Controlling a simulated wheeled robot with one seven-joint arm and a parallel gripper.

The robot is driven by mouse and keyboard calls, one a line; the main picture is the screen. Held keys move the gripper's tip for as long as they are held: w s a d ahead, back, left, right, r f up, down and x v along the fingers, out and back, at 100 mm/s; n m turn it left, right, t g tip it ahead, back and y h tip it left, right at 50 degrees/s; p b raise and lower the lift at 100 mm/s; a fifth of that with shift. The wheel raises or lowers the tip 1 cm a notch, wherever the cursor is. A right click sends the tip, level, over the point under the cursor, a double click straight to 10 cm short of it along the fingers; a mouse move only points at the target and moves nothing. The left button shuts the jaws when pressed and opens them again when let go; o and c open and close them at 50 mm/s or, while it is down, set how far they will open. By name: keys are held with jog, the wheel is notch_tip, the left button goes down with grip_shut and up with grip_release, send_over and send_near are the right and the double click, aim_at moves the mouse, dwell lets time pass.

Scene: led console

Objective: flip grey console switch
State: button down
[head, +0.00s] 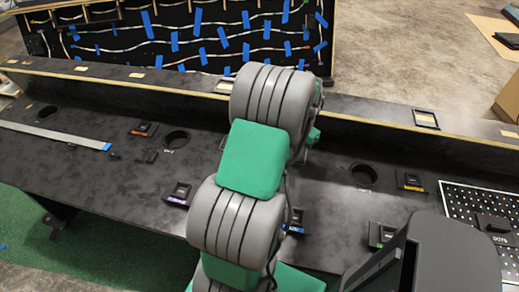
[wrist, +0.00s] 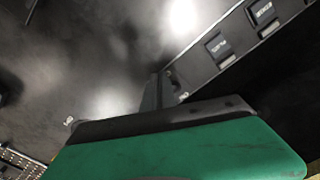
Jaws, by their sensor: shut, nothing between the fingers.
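The console (head: 100,165) is a long black desk with small dark switches set in it. One switch has an orange label (head: 143,129), one purple (head: 179,194), one yellow (head: 411,182); another with a blue label (head: 294,221) is partly beside my arm. I cannot pick out a grey-labelled switch. In the wrist view, two dark rectangular labelled units (wrist: 220,46) and (wrist: 263,11) sit on a sloping strip at the upper right. My gripper (wrist: 157,92) shows as a thin dark shut finger pair, holding nothing, left of these units. In the head view my arm hides it.
Round holes (head: 363,175) are cut in the desk. A raised ledge (head: 340,100) runs along its back, with a wired panel (head: 170,40) behind. A grey strip (head: 50,135) lies at left. A perforated panel (head: 478,205) is at right, near a large dark shape.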

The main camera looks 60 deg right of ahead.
jog(key=shift+d, duration=0.15)
jog(key=shift+w+d, duration=0.25)
jog(key=shift+d, duration=0.7)
notch_tip(320, 180, up, 7)
jog(key=p, duration=0.4)
jog(key=shift+a, duration=0.45)
jog(key=shift+s, duration=0.1)
